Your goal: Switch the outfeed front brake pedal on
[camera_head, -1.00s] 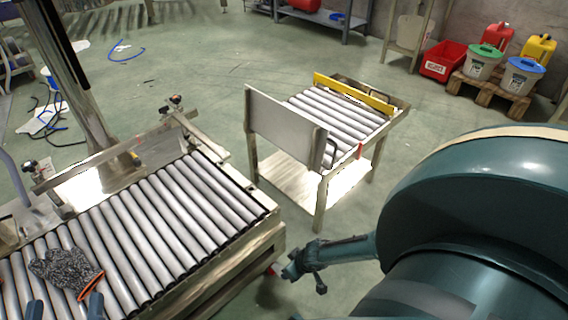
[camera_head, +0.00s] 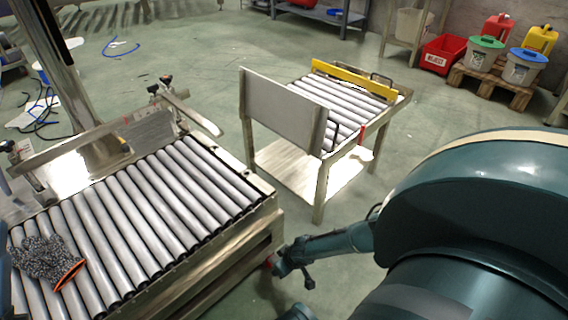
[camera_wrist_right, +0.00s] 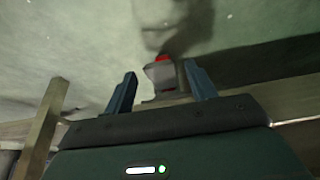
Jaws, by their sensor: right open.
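A small red pedal (camera_wrist_right: 163,58) on a grey caster-like fitting shows between the fingers in the right wrist view. In the head view a red bit (camera_head: 268,263) shows low beside the right end of the roller conveyor (camera_head: 262,188), mostly hidden. My right gripper (camera_head: 290,272) is low next to that end, just right of the red bit. In the wrist view its fingers (camera_wrist_right: 160,70) are apart, with the pedal just beyond or between the tips; contact cannot be told. Whether the pedal is up or down cannot be told. Only a teal sliver of my left arm or gripper shows at the left edge.
A grey work glove (camera_head: 42,258) lies on the rollers. A smaller roller cart (camera_head: 318,205) with a grey panel and yellow bar stands behind. A red crate (camera_head: 443,55) and lidded bins (camera_head: 522,68) are farther back. Floor between conveyor and cart is clear.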

